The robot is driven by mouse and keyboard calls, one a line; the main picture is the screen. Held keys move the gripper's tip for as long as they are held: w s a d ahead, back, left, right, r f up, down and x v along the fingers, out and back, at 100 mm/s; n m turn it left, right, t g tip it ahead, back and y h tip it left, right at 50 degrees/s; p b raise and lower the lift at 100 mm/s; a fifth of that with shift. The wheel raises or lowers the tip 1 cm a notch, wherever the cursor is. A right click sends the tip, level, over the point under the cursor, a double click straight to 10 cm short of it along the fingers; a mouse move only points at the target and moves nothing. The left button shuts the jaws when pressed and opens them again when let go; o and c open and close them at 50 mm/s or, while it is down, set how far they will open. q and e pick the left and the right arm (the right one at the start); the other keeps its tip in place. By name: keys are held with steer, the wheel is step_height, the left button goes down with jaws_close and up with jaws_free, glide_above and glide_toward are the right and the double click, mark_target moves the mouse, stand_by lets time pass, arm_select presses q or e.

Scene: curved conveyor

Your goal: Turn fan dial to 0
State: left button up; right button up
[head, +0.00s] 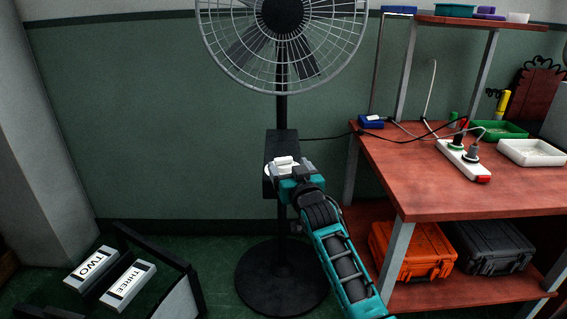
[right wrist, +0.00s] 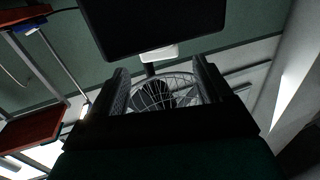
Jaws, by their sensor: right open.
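The standing fan (head: 282,50) has a dark control box (head: 282,143) on its pole. A white dial (head: 282,161) shows at the lower part of the box, partly hidden by my right gripper (head: 284,172). In the right wrist view the box (right wrist: 160,22) fills the top, and a white part that looks like the dial (right wrist: 160,52) sticks out below it. My right gripper (right wrist: 162,85) is open, with its two fingers apart and the white part lying between and beyond them. I cannot tell whether they touch it. The dial's setting cannot be read. My left gripper is out of view.
A red-brown workbench (head: 430,185) stands to the right, with a power strip (head: 463,158) and trays on it. An orange case (head: 412,250) sits on its lower shelf. A black-framed bin (head: 190,278) with labelled blocks stands at lower left. A cable runs from the box to the bench.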

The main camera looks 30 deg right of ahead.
mark_target(284, 159)
steer(key=w, duration=0.2)
steer(key=w+d+b, duration=0.1)
steer(key=w, duration=0.2)
steer(key=shift+w, duration=0.3)
steer(key=shift+c, duration=0.4)
steer(key=c, duration=0.9)
